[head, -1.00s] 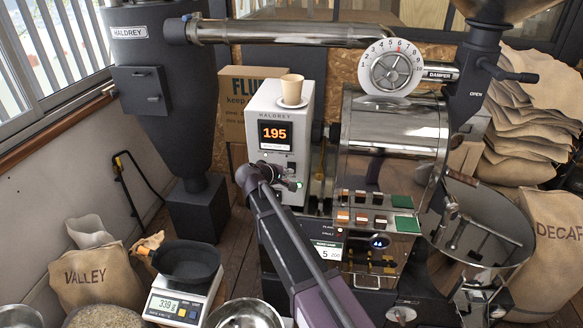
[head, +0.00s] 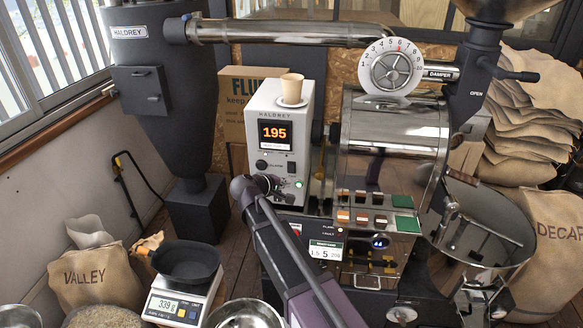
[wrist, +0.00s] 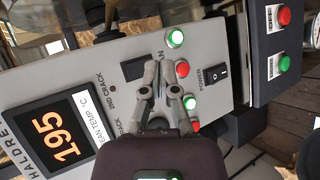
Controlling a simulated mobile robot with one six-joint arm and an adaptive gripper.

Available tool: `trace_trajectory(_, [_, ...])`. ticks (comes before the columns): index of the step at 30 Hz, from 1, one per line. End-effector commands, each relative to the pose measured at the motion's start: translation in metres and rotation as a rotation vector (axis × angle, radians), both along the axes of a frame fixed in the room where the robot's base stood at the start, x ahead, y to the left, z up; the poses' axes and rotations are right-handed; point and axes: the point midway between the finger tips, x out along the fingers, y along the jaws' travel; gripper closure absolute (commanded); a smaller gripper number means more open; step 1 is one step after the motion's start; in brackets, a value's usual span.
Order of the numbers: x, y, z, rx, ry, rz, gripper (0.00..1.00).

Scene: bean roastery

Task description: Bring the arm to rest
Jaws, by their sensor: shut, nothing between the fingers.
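My gripper (wrist: 162,68) is shut and empty in the wrist view. Its fingertips are in front of the grey control box's face, over the area between the dark square and the red button (wrist: 182,69); I cannot tell whether they touch it.
A paper cup (head: 291,87) stands on the box. The steel roaster drum (head: 393,130) is to its right. A scale (head: 178,303) with a black pan (head: 186,262) stands lower left, beside a steel bowl (head: 246,315). The wrist view shows a black rocker switch (wrist: 216,75).

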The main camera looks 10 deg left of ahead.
Motion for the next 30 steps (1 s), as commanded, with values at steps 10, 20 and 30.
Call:
trace_trajectory(10, [-0.001, 0.000, 0.000, 0.000, 0.000, 0.000, 1.00])
trace_trajectory(20, [-0.007, -0.036, -0.011, 0.061, 0.041, -0.068, 1.00])
trace_trajectory(30, [-0.037, -0.136, -0.045, 0.266, 0.171, -0.289, 1.00])
